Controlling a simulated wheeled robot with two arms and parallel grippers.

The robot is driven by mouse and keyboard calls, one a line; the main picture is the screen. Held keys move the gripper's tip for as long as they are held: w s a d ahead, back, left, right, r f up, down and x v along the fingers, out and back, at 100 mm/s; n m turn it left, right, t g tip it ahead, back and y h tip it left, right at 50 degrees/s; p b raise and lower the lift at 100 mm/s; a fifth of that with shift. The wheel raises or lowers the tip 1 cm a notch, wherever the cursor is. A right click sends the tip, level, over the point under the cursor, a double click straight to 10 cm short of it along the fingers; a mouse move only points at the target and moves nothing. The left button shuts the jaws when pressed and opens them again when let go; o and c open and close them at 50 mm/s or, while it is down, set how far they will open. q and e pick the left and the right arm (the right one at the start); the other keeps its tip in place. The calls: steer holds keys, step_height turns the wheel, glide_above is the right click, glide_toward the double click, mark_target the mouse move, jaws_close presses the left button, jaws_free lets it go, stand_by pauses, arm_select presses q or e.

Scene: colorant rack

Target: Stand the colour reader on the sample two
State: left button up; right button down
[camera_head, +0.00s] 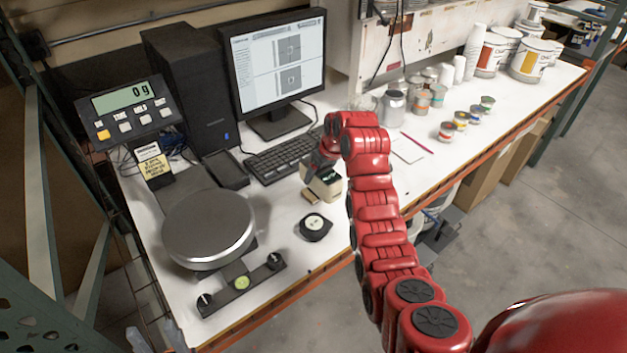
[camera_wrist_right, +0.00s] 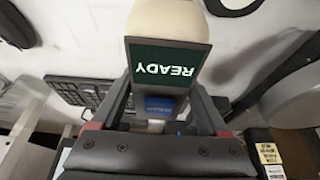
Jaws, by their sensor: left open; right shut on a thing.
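The colour reader (camera_head: 325,186) is a cream device with a dark screen. In the right wrist view its screen (camera_wrist_right: 168,62) reads READY, upside down. My right gripper (camera_head: 327,158) is shut on it from above; I cannot tell whether its base touches the bench. A round black holder (camera_head: 314,227) with a pale green-marked disc lies in front of it, apart from it. A black bar (camera_head: 243,285) with a light green disc lies farther to the left and nearer. I cannot read which is sample two. My left gripper is not in view.
A scale with a round grey pan (camera_head: 208,228) stands at left, its display (camera_head: 125,100) reading 0 g. A keyboard (camera_head: 285,155) and monitor (camera_head: 277,62) are behind the reader. Several small tins (camera_head: 461,120) stand at right. White bench is clear around the round holder.

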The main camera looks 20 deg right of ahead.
steer(key=shift+w+a+r+p, duration=0.1)
steer(key=shift+w+a+p, duration=0.1)
steer(key=shift+w, duration=0.45)
steer(key=shift+w+a+r+p, duration=0.1)
steer(key=shift+w+p, duration=0.1)
steer(key=shift+w, duration=0.4)
steer(key=shift+w+f, duration=0.2)
steer(key=shift+w, duration=0.3)
step_height(320, 180, down, 3)
steer(key=p, duration=0.3)
steer(key=shift+f, duration=0.25)
steer(key=shift+f, duration=0.1)
steer(key=shift+c, duration=0.2)
jaws_free()
steer(key=shift+o, duration=0.2)
steer(key=shift+s, duration=0.1)
